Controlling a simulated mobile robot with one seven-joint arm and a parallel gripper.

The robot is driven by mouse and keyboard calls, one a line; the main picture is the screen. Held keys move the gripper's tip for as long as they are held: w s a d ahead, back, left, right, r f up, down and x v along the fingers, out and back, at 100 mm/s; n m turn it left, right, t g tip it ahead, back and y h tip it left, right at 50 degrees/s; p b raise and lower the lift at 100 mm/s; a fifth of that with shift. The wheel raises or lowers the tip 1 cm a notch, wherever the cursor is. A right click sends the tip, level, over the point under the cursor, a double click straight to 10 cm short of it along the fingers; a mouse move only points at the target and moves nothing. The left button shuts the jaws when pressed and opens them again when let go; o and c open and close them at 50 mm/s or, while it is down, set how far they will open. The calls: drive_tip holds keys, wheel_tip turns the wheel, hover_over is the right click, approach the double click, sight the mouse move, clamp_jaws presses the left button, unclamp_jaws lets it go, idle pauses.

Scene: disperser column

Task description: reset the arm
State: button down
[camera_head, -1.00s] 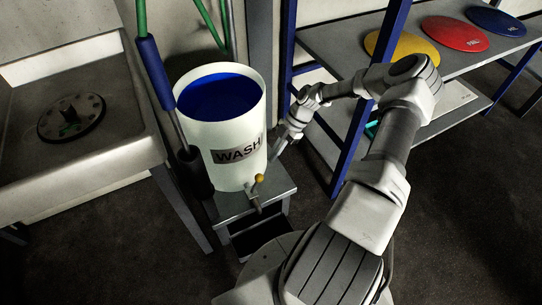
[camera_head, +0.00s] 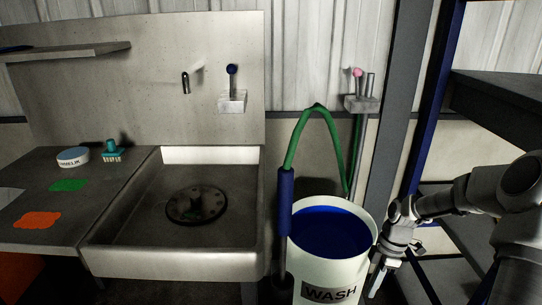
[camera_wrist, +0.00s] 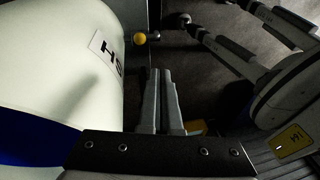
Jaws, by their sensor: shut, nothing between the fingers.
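My gripper (camera_head: 375,281) hangs at the right side of the white WASH bucket (camera_head: 361,270), its fingers pointing down. In the wrist view my gripper's fingers (camera_wrist: 161,75) are together with nothing between them. The bucket's white wall (camera_wrist: 65,50) fills the left of that view, close beside the fingers; I cannot tell whether they touch it. My arm reaches in from the right edge of the head view. The bucket holds blue liquid or has a blue inside.
A steel sink (camera_head: 120,262) with a round dark disc (camera_head: 197,205) stands left of the bucket. A green hose (camera_head: 290,140) with a blue sleeve rises behind the bucket. A blue shelf post (camera_head: 432,100) and dark shelf (camera_head: 500,85) stand at right. A yellow knob (camera_wrist: 140,39) shows near the bucket.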

drive_tip(key=s+a+r+m+t+h, duration=0.1)
drive_tip(key=s+a+r+m+h, duration=0.15)
drive_tip(key=r, duration=0.55)
drive_tip(key=s+a+r+m+t+h, duration=0.1)
drive_tip(key=s+a+r+m, duration=0.15)
drive_tip(key=r, duration=0.55)
drive_tip(key=s+a+r+m+t+h, duration=0.15)
drive_tip(key=r+m, duration=0.25)
drive_tip(key=r, duration=0.4)
drive_tip(key=s+a+r+m+t+y, duration=0.1)
drive_tip(key=s+a+r+m+t, duration=0.2)
drive_tip(key=s, duration=0.4)
drive_tip(key=s+a+r+m+t+y, duration=0.1)
drive_tip(key=s+a+r+m+y, duration=0.1)
drive_tip(key=s+a+m, duration=0.4)
wheel_tip(320, 180, up, 21)
drive_tip(key=d+n+p, duration=0.1)
drive_tip(key=d+p, duration=0.1)
drive_tip(key=p, duration=1.8)
drive_tip(key=shift+s+p, duration=0.2)
drive_tip(key=shift+p, duration=0.15)
